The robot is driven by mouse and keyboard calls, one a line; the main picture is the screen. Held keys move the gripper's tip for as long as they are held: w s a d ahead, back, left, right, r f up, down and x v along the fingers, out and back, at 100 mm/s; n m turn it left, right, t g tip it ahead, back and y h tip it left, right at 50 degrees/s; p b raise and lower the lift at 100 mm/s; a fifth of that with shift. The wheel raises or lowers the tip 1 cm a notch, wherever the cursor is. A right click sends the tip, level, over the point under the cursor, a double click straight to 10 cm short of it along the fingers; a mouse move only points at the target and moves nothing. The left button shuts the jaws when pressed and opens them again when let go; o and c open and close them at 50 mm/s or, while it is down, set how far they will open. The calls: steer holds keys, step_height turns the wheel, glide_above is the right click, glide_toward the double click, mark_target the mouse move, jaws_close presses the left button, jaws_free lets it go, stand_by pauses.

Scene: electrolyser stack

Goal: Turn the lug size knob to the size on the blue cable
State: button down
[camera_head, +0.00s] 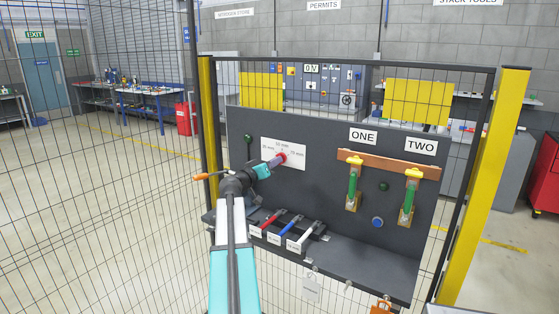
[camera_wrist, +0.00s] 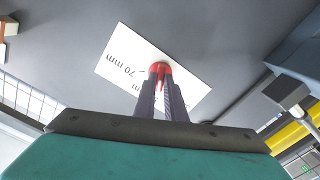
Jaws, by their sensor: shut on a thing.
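The red lug size knob (camera_head: 283,157) sits on a white label plate (camera_head: 297,162) on the dark panel. The plate reads 35 mm at left, 50 mm at top and 70 mm at right. My gripper (camera_head: 276,161) is shut on the knob; in the wrist view both fingers (camera_wrist: 163,95) close around the red knob (camera_wrist: 160,70). "70 mm" shows upside down there; the fingers partly cover the other marks. I cannot tell the pointer's setting. The blue cable (camera_head: 291,226) lies on the panel's shelf; the writing on its white tag (camera_head: 274,238) is too small to read.
Right of the plate are two green-handled levers (camera_head: 353,185) (camera_head: 409,200), labelled ONE and TWO, and a blue button (camera_head: 377,222). Mesh fencing and yellow posts (camera_head: 482,180) surround the panel.

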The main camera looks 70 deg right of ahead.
steer(key=shift+n+p, duration=0.4)
steer(key=shift+n, duration=1.5)
steer(key=shift+n+p, duration=0.4)
steer(key=shift+n, duration=1.1)
steer(key=c, duration=1.7)
jaws_free()
steer(key=b+v, duration=0.3)
steer(key=v, duration=0.4)
